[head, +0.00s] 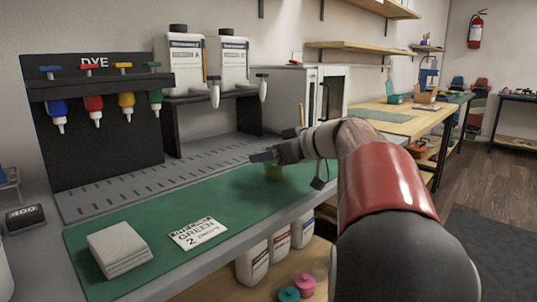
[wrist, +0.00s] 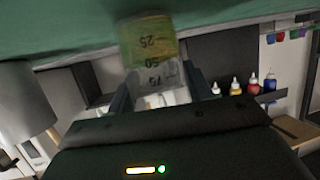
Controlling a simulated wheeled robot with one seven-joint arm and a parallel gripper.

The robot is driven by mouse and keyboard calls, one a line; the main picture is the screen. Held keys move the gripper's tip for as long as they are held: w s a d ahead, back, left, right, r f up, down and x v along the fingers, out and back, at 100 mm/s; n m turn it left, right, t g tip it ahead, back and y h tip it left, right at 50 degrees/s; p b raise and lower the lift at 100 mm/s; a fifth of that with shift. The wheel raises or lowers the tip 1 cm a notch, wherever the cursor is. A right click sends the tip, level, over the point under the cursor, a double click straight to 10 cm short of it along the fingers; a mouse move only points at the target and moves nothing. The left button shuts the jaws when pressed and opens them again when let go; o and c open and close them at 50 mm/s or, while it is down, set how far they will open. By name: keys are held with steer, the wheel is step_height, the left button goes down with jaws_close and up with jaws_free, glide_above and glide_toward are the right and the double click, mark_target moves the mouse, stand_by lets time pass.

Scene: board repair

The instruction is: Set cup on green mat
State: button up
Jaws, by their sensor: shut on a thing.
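The cup (wrist: 150,50) is clear with printed measuring marks and holds something yellow-green. In the wrist view it sits between the fingers of my gripper (wrist: 155,85), which is shut on it. In the head view my gripper (head: 268,157) is over the right part of the green mat (head: 150,222), and the cup (head: 274,172) shows as a small green patch under it. The cup is close to the mat, but I cannot tell whether it touches. The wrist view is turned over, with the mat (wrist: 70,45) along its top.
A card reading "GREEN 2" (head: 198,234) and a stack of pale cloths (head: 119,249) lie on the mat's front left. Behind stand a slotted grey tray (head: 110,195), a dye rack (head: 95,85) with coloured bottles, and two white dispensers (head: 181,62). The mat between card and gripper is clear.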

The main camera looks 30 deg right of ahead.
steer(key=shift+f, duration=0.15)
steer(key=o, duration=1.1)
steer(key=shift+r, duration=0.2)
steer(key=v, duration=1.2)
steer(key=shift+s, duration=0.1)
